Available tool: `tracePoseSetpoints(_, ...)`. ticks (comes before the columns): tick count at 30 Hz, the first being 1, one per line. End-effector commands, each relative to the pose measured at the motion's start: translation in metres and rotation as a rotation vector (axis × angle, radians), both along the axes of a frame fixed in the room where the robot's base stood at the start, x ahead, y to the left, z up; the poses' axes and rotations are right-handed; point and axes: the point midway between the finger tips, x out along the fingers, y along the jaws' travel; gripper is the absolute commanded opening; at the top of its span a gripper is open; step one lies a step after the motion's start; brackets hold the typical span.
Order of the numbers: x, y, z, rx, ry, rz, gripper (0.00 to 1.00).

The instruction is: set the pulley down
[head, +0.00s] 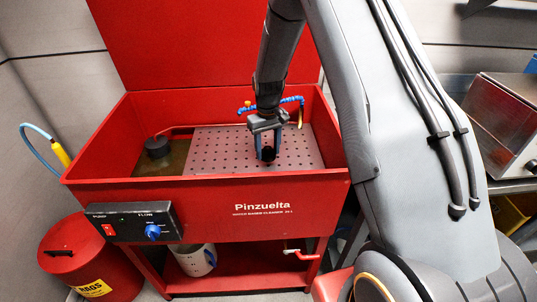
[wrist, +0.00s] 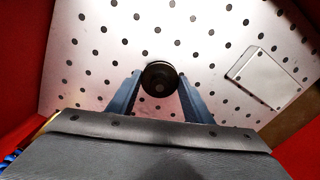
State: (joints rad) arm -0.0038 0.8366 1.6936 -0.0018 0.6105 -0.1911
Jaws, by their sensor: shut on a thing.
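The pulley (wrist: 160,78) is a small dark round thing held between the two blue fingers of my gripper (wrist: 158,88) in the wrist view. It also shows as a dark disc (head: 269,154) at the fingertips in the head view. My gripper (head: 267,150) points down inside the red parts washer, over the perforated metal shelf (head: 225,150). The shelf fills most of the wrist view (wrist: 100,50) behind the pulley. I cannot tell whether the pulley touches the shelf.
The red washer basin (head: 120,125) has raised walls around the shelf. Dark liquid and a round black thing (head: 157,147) lie left of the shelf. A blue hose (head: 290,101) with a brass end runs behind my gripper. A square plate (wrist: 263,77) sits on the shelf.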

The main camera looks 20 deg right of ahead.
Motion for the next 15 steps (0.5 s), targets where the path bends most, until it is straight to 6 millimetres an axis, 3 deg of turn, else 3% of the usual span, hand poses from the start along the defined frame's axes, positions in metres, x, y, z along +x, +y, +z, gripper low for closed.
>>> tracePoseSetpoints(6, 0.000, 0.000, -0.025, 0.000, 0.001, 0.000, 0.15)
tracePoseSetpoints(15, 0.000, 0.000, -0.028, 0.000, -0.001, 0.000, 0.15)
